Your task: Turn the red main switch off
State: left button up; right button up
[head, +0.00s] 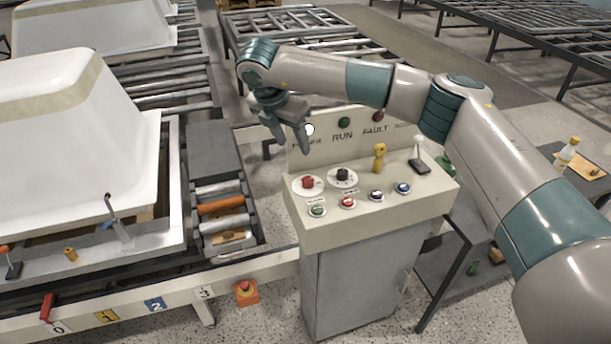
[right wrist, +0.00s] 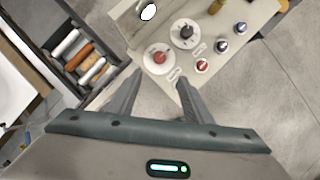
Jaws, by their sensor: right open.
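The red main switch (head: 308,182) is a red knob on a round white plate at the left of the control panel's sloped top. It also shows in the right wrist view (right wrist: 159,57), beyond and between my fingertips. My right gripper (head: 289,145) is open and empty, above and behind the switch, in front of the upright label board. Its two fingers also show in the right wrist view (right wrist: 160,80), apart from the switch. The way the knob is turned is too small to tell. My left gripper is not in view.
A black knob (head: 342,174) on a white plate sits right of the red switch. Push buttons (head: 347,202), a yellow handle (head: 379,157) and a lever (head: 419,156) share the panel (head: 390,213). A roller conveyor with a white tub shell (head: 70,130) stands left.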

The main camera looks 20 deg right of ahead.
aim_at(308, 179)
jog(key=p+x, duration=0.6)
jog(key=x, duration=1)
jog(key=shift+a+f+p, duration=0.1)
jog(key=shift+f+p, duration=0.1)
jog(key=shift+p, duration=0.2)
jog(key=shift+w+f, duration=0.1)
jog(key=shift+f, duration=0.45)
jog(key=shift+c, duration=0.7)
jog(key=c, duration=0.9)
